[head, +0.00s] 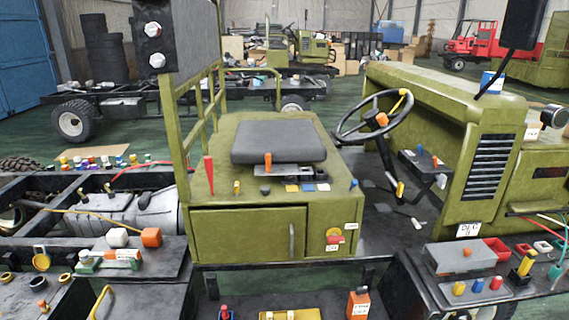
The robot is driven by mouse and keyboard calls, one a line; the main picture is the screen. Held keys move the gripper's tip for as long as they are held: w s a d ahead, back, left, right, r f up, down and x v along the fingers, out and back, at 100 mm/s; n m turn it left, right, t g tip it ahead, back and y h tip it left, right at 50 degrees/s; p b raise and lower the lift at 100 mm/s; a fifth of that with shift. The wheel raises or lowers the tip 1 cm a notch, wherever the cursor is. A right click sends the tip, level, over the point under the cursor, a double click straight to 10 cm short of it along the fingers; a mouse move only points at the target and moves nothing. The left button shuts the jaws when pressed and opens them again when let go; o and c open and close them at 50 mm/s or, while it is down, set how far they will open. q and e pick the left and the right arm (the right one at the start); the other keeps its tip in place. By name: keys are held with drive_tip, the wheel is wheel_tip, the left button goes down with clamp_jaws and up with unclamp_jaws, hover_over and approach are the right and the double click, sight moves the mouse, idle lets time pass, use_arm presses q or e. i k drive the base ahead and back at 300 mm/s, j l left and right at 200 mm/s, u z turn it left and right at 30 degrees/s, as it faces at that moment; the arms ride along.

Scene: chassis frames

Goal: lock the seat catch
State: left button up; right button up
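The seat (279,140) is a dark grey cushion lying flat on top of a green box (252,220) in the middle of the head view. At its front edge a small orange lever (268,160) stands upright on a dark bracket (275,171). This looks like the seat catch, but I cannot tell whether it is locked. A larger red tapered handle (209,174) stands on the box top, left of the seat. Neither of my grippers shows in this view.
A steering wheel (372,117) and the green hood (440,95) are on the right. A green rail (179,130) rises left of the seat. Small yellow, white and blue parts (307,187) lie before the seat. A red knob (334,237) is on the box front.

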sight(354, 183)
drive_tip(key=i+l, duration=0.2)
drive_tip(key=i, duration=0.3)
drive_tip(key=i+l, duration=0.25)
drive_tip(key=i, duration=0.25)
drive_tip(key=z, duration=0.05)
